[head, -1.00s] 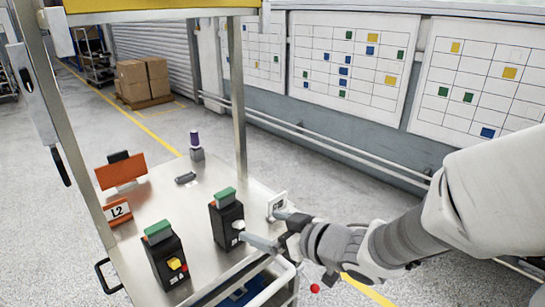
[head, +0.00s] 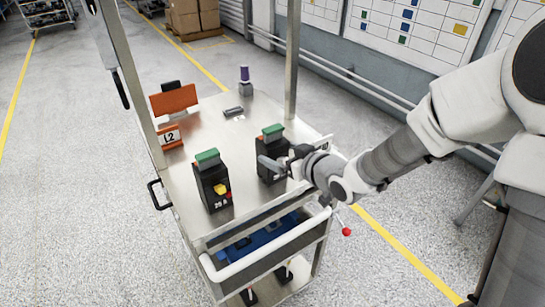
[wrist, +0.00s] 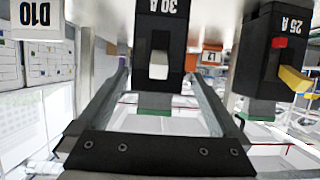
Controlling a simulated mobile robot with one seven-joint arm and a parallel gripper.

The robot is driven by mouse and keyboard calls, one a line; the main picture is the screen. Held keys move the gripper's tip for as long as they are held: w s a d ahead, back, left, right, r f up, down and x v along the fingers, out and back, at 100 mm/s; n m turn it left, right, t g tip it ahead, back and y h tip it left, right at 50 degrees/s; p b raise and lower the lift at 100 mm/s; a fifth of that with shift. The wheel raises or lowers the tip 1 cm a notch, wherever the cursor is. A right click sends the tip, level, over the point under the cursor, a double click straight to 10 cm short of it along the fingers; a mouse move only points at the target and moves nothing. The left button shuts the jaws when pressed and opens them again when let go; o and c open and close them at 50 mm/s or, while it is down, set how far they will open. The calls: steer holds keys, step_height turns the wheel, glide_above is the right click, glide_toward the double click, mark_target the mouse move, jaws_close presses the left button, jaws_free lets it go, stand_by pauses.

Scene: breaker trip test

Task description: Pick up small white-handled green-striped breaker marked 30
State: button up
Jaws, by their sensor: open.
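The 30 A breaker (head: 267,176) is a small black block with a green stripe on top. It stands upright on the steel cart top (head: 200,125). Its white handle (wrist: 158,65) and "30 A" label face me in the wrist view, which is upside down. My gripper (head: 273,164) is open at this breaker, with one finger along its left side in the head view. In the wrist view my gripper's fingers (wrist: 157,72) lie on either side of the breaker, with visible gaps. The gripper hides part of the breaker in the head view.
A similar 25 A breaker (head: 212,185) with a yellow handle and red button stands left. A white D10 tag (wrist: 36,14) is near the gripper. Orange holders (head: 174,100), a purple-topped item (head: 245,82) and a cart post (head: 292,60) are farther back.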

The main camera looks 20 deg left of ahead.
steer(key=x, duration=0.5)
steer(key=shift+w, duration=0.2)
steer(key=shift+r, duration=0.15)
jaws_close()
